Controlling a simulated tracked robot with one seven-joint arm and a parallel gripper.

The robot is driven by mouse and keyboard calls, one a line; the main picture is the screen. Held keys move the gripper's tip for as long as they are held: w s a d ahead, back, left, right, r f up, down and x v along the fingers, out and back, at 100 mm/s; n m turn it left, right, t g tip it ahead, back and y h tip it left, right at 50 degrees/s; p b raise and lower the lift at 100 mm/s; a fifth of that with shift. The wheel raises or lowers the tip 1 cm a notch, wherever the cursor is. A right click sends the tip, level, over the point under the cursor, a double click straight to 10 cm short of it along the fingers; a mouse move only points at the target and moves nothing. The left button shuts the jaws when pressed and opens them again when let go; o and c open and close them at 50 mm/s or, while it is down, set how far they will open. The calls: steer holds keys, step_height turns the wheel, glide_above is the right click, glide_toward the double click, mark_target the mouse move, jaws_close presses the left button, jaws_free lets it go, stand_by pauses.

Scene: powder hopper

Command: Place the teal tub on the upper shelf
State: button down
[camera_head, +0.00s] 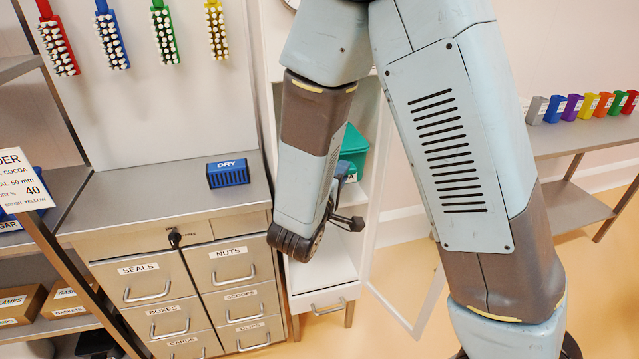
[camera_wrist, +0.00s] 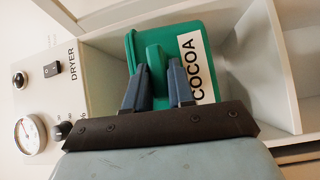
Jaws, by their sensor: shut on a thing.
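The teal tub (camera_wrist: 203,40) has a white label reading COCOA and fills the middle of the wrist view. My gripper (camera_wrist: 158,66) is shut on the tub's raised teal grip, one finger on each side. The tub is inside or at the mouth of a white shelf unit (camera_wrist: 284,60); I cannot tell whether it touches a board. In the head view, part of the tub (camera_head: 355,140) shows behind my forearm, at the unit's upper part. My wrist hides most of the gripper there, and much of the unit (camera_head: 330,268).
A panel marked DRYER (camera_wrist: 45,85), with knobs and a gauge (camera_wrist: 30,135), stands beside the compartment. A steel drawer cabinet (camera_head: 170,230) with a blue DRY box (camera_head: 228,173) on top stands left of the arm. Coloured scoops (camera_head: 585,106) stand on a right-hand table.

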steer(key=w+a+f, duration=0.1)
steer(key=w, duration=0.1)
steer(key=w+f, duration=0.1)
steer(key=w, duration=0.2)
steer(key=w+a+f, duration=0.1)
steer(key=w+f, duration=0.1)
steer(key=w, duration=0.1)
steer(key=shift+w+a, duration=0.15)
steer(key=shift+a, duration=0.15)
steer(key=shift+w+a+f, duration=0.25)
steer(key=shift+w+f, duration=0.5)
steer(key=shift+f, duration=0.75)
steer(key=shift+w+a+f, duration=0.2)
steer(key=shift+w+f, duration=0.6)
steer(key=shift+f, duration=0.7)
steer(key=shift+w+a+f, duration=0.25)
steer(key=shift+w+f, duration=0.5)
steer(key=shift+f, duration=0.75)
steer(key=c, duration=1)
jaws_free()
steer(key=shift+o, duration=0.2)
